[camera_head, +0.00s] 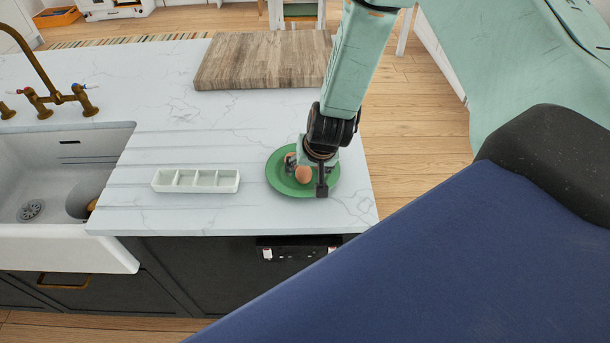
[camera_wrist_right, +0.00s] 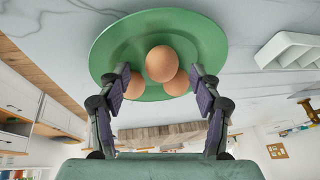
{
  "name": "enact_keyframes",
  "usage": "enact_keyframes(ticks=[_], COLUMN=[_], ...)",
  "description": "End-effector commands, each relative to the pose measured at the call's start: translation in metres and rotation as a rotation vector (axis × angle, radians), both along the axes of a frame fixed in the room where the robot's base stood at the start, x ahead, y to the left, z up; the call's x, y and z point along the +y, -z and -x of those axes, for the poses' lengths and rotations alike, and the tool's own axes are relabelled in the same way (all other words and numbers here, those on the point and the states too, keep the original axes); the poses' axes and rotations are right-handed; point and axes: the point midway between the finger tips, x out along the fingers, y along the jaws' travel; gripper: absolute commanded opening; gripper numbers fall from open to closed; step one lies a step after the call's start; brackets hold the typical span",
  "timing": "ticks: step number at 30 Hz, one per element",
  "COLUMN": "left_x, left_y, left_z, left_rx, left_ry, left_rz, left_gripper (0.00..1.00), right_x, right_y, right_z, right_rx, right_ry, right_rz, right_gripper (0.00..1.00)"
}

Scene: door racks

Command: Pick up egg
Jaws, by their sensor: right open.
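Several brown eggs sit on a green plate (camera_head: 274,181) near the counter's front right corner. In the head view one egg (camera_head: 303,175) shows clearly; the others are mostly hidden by my gripper. In the right wrist view a front egg (camera_wrist_right: 161,63) has a second egg (camera_wrist_right: 134,86) at its left and a third egg (camera_wrist_right: 178,84) at its right. My right gripper (camera_head: 307,172) is over the plate with its fingers apart on both sides of the eggs, holding nothing. My left gripper is not in view.
A white compartment tray (camera_head: 196,181) stands empty left of the plate. A wooden board (camera_head: 262,60) lies behind. A white sink (camera_head: 62,180) with a brass tap (camera_head: 61,97) is at the left. The counter between tray and board is clear.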

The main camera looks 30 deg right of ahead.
Motion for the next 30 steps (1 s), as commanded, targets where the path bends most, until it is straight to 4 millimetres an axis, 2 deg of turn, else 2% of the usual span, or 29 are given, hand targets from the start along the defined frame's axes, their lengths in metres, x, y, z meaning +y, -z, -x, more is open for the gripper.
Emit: enact_keyframes(ticks=[1, 4, 13, 26, 30], left_x=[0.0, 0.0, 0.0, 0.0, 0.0], left_y=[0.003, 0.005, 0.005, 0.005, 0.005], left_z=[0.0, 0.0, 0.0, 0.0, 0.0], left_rx=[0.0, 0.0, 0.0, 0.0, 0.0], left_ry=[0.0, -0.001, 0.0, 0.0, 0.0], left_rz=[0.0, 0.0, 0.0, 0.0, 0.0], left_gripper=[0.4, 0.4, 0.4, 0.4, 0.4], right_x=[-0.001, -0.001, -0.001, -0.001, -0.001], right_y=[0.008, 0.016, 0.019, 0.018, 0.019], right_z=[-0.003, -0.007, -0.008, -0.008, -0.008], right_rx=[0.001, 0.0, 0.0, -0.001, 0.0], right_ry=[-0.001, 0.001, 0.001, 0.001, 0.001], right_rz=[0.001, 0.001, 0.0, 0.0, 0.0], right_gripper=[0.64, 0.64, 0.64, 0.28, 0.28])
